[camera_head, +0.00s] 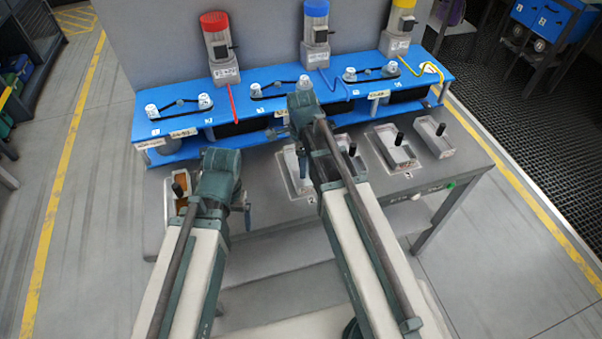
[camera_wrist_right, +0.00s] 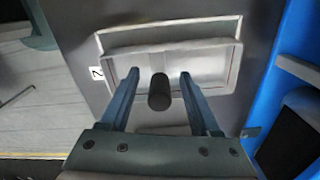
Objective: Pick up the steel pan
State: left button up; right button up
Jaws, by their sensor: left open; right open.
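A steel pan (camera_wrist_right: 212,62) with an upright black handle (camera_wrist_right: 158,92) fills the middle of the right wrist view, in a shallow rectangular recess beside a label. My right gripper (camera_wrist_right: 157,78) is open, with one finger on each side of the handle. I cannot tell whether either finger touches it. In the head view, my right arm partly covers the pans near the middle of the bench, such as this pan (camera_head: 292,163). My left gripper (camera_head: 247,208) is open and empty over the left part of the bench, apart from the pans.
More grey pans with black handles, such as this one (camera_head: 396,150), sit along the bench (camera_head: 258,212). A pan with brown contents (camera_head: 178,207) is at its left end. A blue frame (camera_head: 262,92) with motors and belts stands behind them. Bare bench lies in front.

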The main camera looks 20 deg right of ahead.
jog(key=shift+f, duration=0.1)
grip_shut()
pick_arm(q)
jog(key=shift+r+p, duration=0.1)
jog(key=shift+p, duration=0.2)
dwell(0.4)
